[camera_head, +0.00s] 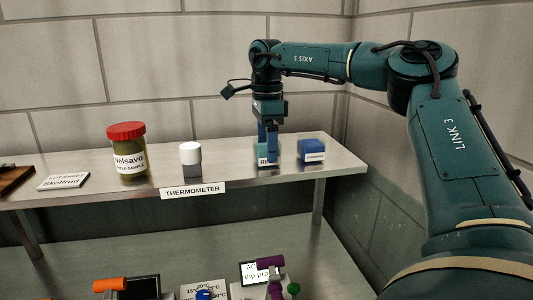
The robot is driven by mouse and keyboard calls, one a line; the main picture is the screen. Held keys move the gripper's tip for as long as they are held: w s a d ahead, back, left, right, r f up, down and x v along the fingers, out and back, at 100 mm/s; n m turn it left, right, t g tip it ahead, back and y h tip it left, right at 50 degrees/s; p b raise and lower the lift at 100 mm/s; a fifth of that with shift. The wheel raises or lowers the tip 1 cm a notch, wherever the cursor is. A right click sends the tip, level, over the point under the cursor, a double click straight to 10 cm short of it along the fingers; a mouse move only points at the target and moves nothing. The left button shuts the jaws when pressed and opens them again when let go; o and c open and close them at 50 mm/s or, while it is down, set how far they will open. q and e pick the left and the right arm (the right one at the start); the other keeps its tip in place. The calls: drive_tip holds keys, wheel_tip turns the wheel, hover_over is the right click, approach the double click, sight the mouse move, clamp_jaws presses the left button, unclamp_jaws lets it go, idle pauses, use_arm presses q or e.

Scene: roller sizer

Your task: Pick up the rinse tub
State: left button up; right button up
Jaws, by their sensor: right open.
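A small teal tub (263,161) stands on the upper metal shelf, right of its middle. Its label starts with "RI" and the rest is covered, so I take it for the rinse tub. My right gripper (269,155) points straight down at the tub, with its blue fingers in front of or over it. The fingers hide part of the tub and its label. The jaws are open, and I cannot tell whether they touch the tub. My left gripper is not in view.
A blue box (312,150) stands close to the right of the tub. To the left are a white-capped grey container (191,160), a red-lidded jar (127,151) and a card (63,181). The shelf (225,166) is bare between container and tub. Several items lie below.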

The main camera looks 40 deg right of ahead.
wheel_tip(320, 180, down, 2)
drive_tip(key=c, duration=1.1)
